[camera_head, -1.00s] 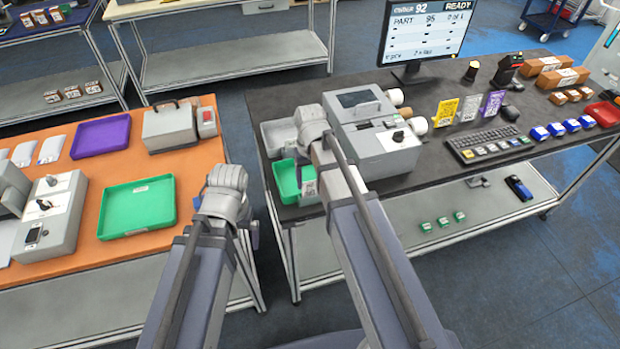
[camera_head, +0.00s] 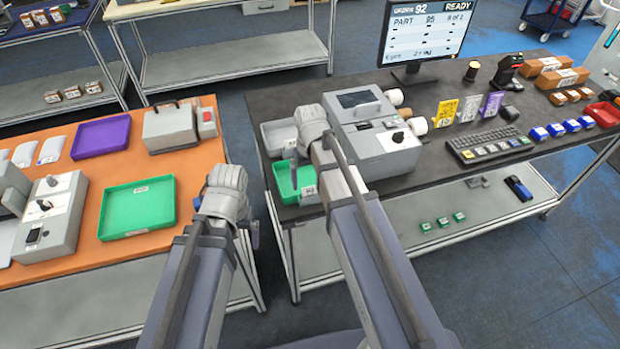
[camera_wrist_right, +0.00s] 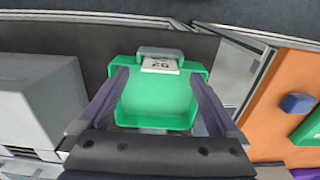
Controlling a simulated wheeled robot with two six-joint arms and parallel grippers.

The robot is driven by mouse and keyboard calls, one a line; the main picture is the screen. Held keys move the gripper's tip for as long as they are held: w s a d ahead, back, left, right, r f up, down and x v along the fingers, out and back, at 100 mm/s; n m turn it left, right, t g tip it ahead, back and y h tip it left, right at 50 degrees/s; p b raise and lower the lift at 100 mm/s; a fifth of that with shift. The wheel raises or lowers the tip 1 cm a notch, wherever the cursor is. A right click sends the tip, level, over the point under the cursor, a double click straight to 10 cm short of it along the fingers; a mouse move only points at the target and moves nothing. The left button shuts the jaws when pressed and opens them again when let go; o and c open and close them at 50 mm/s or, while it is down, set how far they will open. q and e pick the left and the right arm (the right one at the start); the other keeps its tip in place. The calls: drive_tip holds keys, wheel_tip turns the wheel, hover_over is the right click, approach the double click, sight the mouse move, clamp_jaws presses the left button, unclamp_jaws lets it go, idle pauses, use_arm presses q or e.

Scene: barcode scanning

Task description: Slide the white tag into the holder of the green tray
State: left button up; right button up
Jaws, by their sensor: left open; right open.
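The small green tray (camera_head: 284,186) stands at the left end of the dark table. In the right wrist view the green tray (camera_wrist_right: 155,100) has a grey holder (camera_wrist_right: 160,51) on its far rim. The white tag (camera_wrist_right: 160,65) with printed digits lies at that holder, apparently within it; its seating depth is unclear. The tag also shows at the tray's right side in the head view (camera_head: 308,191). My right gripper (camera_wrist_right: 160,80) is open, its purple fingers apart on either side of the tray, with nothing between them at the tag. My left gripper (camera_head: 226,190) is away from the tray; its fingers are mostly hidden.
A grey bin (camera_head: 277,136) stands behind the green tray, and a grey machine (camera_head: 372,140) stands close to its right. The orange table (camera_head: 165,246) at left holds a larger green tray (camera_head: 138,207). A gap separates the two tables.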

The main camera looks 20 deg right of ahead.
wheel_tip(320, 180, up, 8)
drive_tip(key=p, duration=0.7)
drive_tip(key=shift+f, duration=0.2)
drive_tip(key=shift+f, duration=0.25)
wheel_tip(320, 180, down, 8)
drive_tip(key=b, duration=0.7)
drive_tip(key=shift+r+b, duration=0.2)
drive_tip(key=shift+b, duration=0.2)
drive_tip(key=shift+r, duration=0.2)
